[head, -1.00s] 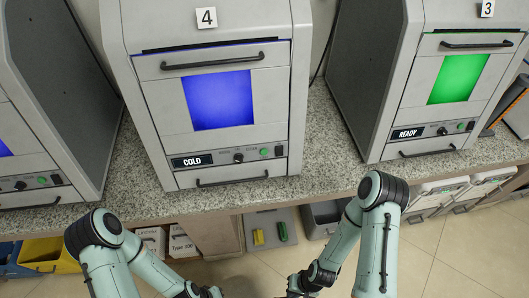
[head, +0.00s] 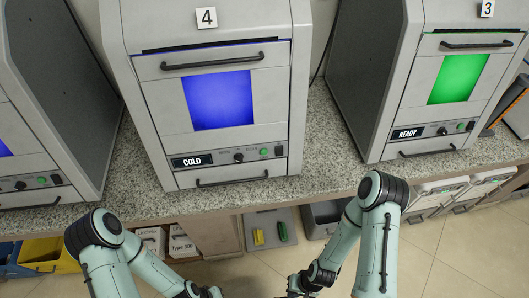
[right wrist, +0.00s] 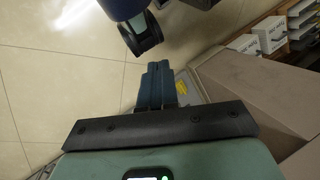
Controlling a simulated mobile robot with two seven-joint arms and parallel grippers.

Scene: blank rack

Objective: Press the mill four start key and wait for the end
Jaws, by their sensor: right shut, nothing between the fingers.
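Mill four (head: 150,95) is a grey cabinet on the counter, with a "4" tag on top, a blue-lit window and a display (head: 192,161) reading COLD. Its green key (head: 264,152) sits right of a black knob (head: 239,157) on the front strip. Nothing touches the key. My right gripper is low at the bottom edge of the head view, well below the counter; in the right wrist view its fingers (right wrist: 156,84) are together and empty. My left forearm runs to the bottom edge, and its gripper fingers are out of the frame.
The mill tagged 3 (head: 393,95) at right has a green window and reads READY. Another mill (head: 45,110) stands at left. The granite counter (head: 325,160) is clear in front. Bins and boxes (head: 180,243) sit beneath it.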

